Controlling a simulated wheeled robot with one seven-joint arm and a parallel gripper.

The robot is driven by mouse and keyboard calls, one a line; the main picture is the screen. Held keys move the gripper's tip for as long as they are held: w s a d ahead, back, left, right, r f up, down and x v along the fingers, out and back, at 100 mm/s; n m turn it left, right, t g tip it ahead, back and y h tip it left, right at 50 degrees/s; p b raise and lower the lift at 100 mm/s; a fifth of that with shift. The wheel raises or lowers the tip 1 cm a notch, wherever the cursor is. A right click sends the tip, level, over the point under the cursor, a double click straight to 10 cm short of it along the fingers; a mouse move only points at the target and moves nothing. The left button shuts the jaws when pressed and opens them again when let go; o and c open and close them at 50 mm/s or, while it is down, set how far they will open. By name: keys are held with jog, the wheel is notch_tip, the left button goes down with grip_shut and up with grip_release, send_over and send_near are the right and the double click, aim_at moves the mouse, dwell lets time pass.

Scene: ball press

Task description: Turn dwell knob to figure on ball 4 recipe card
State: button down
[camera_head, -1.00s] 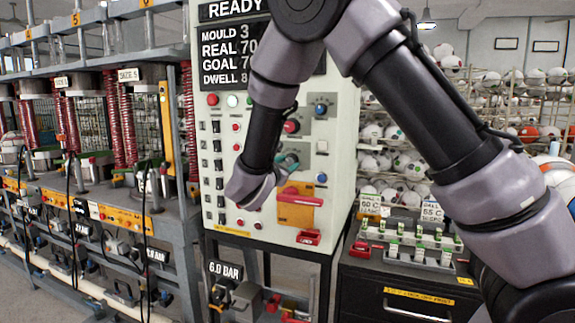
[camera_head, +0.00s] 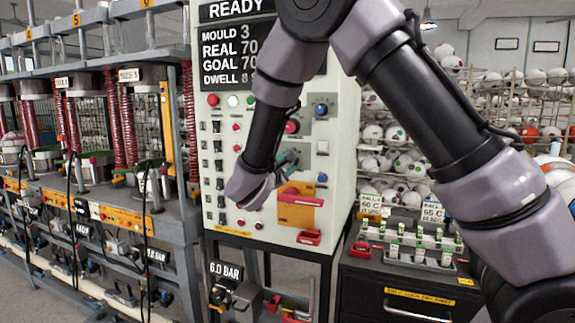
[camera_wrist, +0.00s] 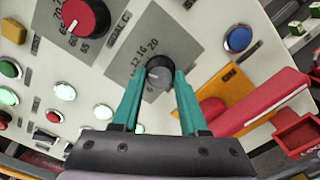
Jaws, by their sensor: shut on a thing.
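The dwell knob (camera_wrist: 158,76) is a grey knob on a grey plate with figures around it, 12, 16 and 20 among them. My gripper (camera_wrist: 160,68) has its two teal fingers closed on either side of the knob, which hides part of the scale. In the head view my gripper (camera_head: 288,160) is at the middle of the cream control panel (camera_head: 345,130).
A red knob (camera_wrist: 84,18) sits beside the dwell knob, with a blue button (camera_wrist: 238,39) on its other side. An orange plate with a red handle (camera_wrist: 262,105) juts out near my right finger. Lit buttons (camera_wrist: 64,91) are at left.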

dwell(0.3)
jog(key=shift+c, duration=2.2)
grip_release()
jog(key=v, duration=1.1)
jog(key=shift+d, duration=0.1)
jog(key=s+d+r+m+g+h, duration=0.15)
jog(key=d+m+g, duration=0.45)
jog(key=d, duration=0.8)
jog(key=s+d+r+m+g, duration=0.1)
jog(key=s+d+m+g, duration=0.2)
jog(key=d+m+g, duration=0.7)
jog(key=s+d+r+m+t+y, duration=0.3)
jog(key=s+r+m+y, duration=0.1)
jog(key=s+y, duration=0.1)
jog(key=s+d+r+m+t+y, duration=0.3)
jog(key=s+r+m+y, duration=0.1)
jog(key=s, duration=0.3)
jog(key=shift+d+m+y, duration=0.35)
jog(key=shift+d+m, duration=0.05)
jog(key=shift+m, duration=0.1)
